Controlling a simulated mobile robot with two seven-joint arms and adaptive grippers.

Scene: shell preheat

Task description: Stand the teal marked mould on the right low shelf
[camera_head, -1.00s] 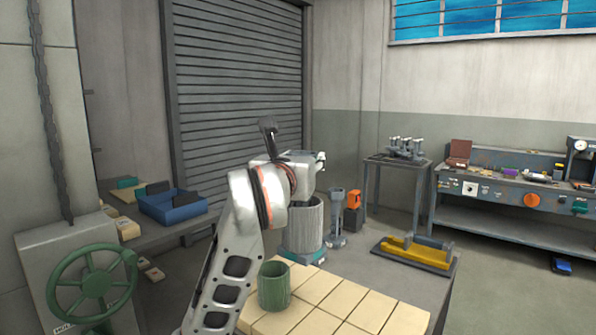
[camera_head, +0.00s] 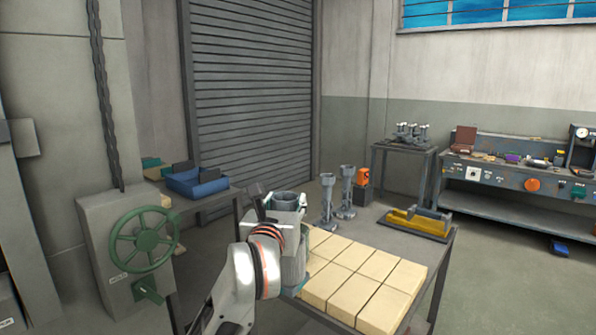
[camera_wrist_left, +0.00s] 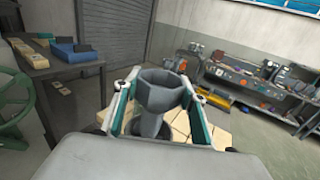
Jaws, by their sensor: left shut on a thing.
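My left gripper (camera_head: 287,212) is shut on a grey mould with a faceted cup-shaped top (camera_head: 288,198), held above the left side of the table. In the left wrist view, the mould (camera_wrist_left: 162,92) stands roughly upright between teal-padded fingers (camera_wrist_left: 160,108), its narrower stem below. I cannot make out a teal mark on it. Two similar grey moulds stand on the table behind, a nearer one (camera_head: 327,203) and a farther one (camera_head: 347,192). The workbench at right has a low shelf (camera_head: 520,213); I cannot tell whether it is the task's shelf. My right gripper is out of view.
Pale blocks (camera_head: 365,275) cover the table's front. A green handwheel (camera_head: 143,239) and blue bin (camera_head: 197,184) are left.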

